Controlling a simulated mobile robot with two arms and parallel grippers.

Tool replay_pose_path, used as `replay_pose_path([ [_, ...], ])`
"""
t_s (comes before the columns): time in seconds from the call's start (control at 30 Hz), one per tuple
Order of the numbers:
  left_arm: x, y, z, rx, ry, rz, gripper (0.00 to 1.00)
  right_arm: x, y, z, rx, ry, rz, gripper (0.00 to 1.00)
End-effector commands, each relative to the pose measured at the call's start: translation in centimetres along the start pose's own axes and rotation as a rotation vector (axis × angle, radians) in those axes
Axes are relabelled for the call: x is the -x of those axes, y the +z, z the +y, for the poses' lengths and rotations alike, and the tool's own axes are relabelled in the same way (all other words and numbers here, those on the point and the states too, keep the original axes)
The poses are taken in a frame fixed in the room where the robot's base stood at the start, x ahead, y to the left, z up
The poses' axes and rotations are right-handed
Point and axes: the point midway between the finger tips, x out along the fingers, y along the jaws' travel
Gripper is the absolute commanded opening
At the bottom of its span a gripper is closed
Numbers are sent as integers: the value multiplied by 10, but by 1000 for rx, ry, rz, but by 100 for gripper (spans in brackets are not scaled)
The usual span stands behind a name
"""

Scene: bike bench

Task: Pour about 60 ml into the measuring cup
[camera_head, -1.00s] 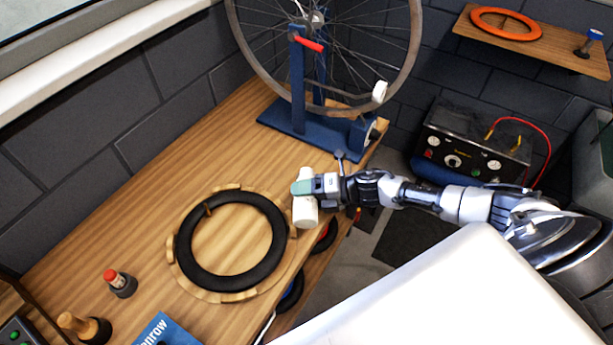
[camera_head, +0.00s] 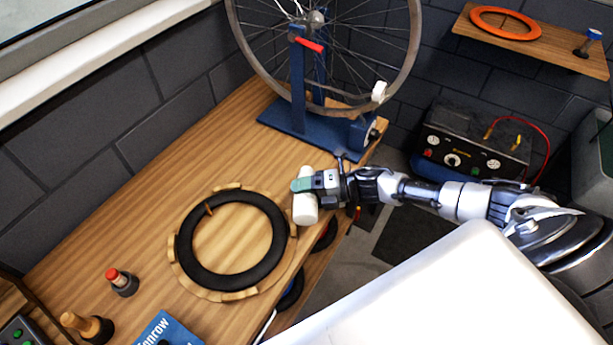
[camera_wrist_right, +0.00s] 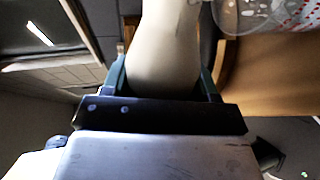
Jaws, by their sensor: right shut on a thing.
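My right gripper (camera_head: 304,185) is shut on a white bottle (camera_head: 305,208) at the right edge of the wooden bench, beside the round wooden holder. In the right wrist view the pale bottle (camera_wrist_right: 165,45) sits between the two greenish fingers. A clear cup with red marks (camera_wrist_right: 265,12) shows partly at the top right of that view, apart from the bottle. It looks like the measuring cup, but its level cannot be read. I cannot make out the cup in the head view. My left gripper is not in view.
A black tyre ring (camera_head: 190,262) lies in a wooden holder on the bench (camera_head: 120,215). A wheel stands in a blue truing stand (camera_head: 298,85) behind. A red-capped bottle (camera_head: 122,283), a wooden-handled tool (camera_head: 85,325) and a blue booklet (camera_head: 168,332) lie front left.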

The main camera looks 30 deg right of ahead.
Motion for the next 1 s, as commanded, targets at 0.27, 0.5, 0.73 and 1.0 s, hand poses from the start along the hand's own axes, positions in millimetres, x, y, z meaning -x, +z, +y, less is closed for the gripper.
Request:
replay_pose_path([
  [0.27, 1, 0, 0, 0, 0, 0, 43, -2, 1, 2, -7, 1, 2, 30],
  [0.5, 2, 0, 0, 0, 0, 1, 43, -2, 2, 3, -16, 1, 5, 30],
  [0.73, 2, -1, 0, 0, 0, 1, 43, -2, 3, 4, -27, 1, 8, 30],
  [1.0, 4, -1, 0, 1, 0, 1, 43, -2, 5, 5, -44, 1, 12, 30],
])
